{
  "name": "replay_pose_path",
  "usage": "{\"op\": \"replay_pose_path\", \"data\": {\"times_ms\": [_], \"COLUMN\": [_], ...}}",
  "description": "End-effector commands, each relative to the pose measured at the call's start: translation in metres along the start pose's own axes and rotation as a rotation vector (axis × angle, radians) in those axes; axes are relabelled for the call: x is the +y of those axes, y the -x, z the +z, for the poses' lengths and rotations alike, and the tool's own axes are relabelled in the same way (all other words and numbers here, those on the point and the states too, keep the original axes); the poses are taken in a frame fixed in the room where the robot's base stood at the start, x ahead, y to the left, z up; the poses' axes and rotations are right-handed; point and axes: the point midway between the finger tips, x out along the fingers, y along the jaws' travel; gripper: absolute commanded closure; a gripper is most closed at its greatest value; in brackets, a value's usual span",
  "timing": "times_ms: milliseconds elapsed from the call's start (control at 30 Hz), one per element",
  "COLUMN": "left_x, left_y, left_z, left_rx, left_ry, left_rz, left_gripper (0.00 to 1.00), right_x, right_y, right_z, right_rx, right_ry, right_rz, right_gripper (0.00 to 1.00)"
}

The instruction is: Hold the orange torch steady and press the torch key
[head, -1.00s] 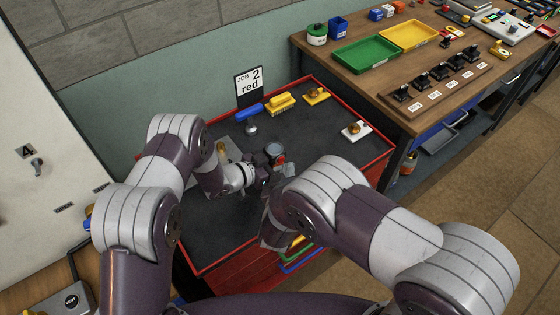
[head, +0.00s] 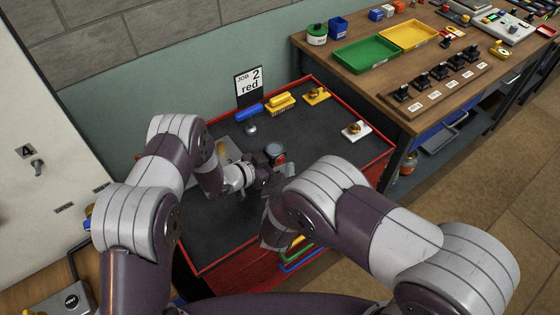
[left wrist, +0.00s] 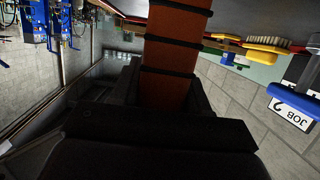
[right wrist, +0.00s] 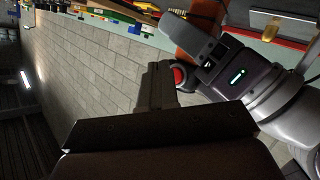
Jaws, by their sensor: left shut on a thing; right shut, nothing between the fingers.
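The orange torch shows in the left wrist view (left wrist: 172,55) as an orange body with black bands, between the fingers of my left gripper. In the head view only its dark round head (head: 274,150) stands clear. My left gripper (head: 264,175) is shut on the torch and holds it above the dark mat; the right wrist view also shows this gripper (right wrist: 205,48). The torch key, a red round button (right wrist: 180,76), shows beside the tips of my right gripper (right wrist: 160,85). My right gripper is shut and empty. Whether its tips touch the key, I cannot tell.
The red-rimmed dark mat (head: 330,170) carries a blue-handled tool (head: 249,113), a yellow brush (head: 281,104) and small plates with knobs. A "JOB 2 red" card (head: 249,86) stands behind. A wooden bench (head: 440,110) with trays and switches is at the right.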

Motion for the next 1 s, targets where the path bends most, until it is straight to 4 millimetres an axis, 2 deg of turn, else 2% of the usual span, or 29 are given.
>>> {"op": "replay_pose_path", "data": {"times_ms": [1000], "left_x": [-0.0001], "left_y": [0.0], "left_z": [-0.0003], "left_rx": [0.001], "left_ry": [0.0], "left_rz": [0.0], "left_gripper": [1.0], "right_x": [-0.0046], "right_y": [-0.0063], "right_z": [-0.0051], "right_rx": [0.0], "right_ry": [0.0], "right_rz": [0.0], "right_gripper": [1.0]}}
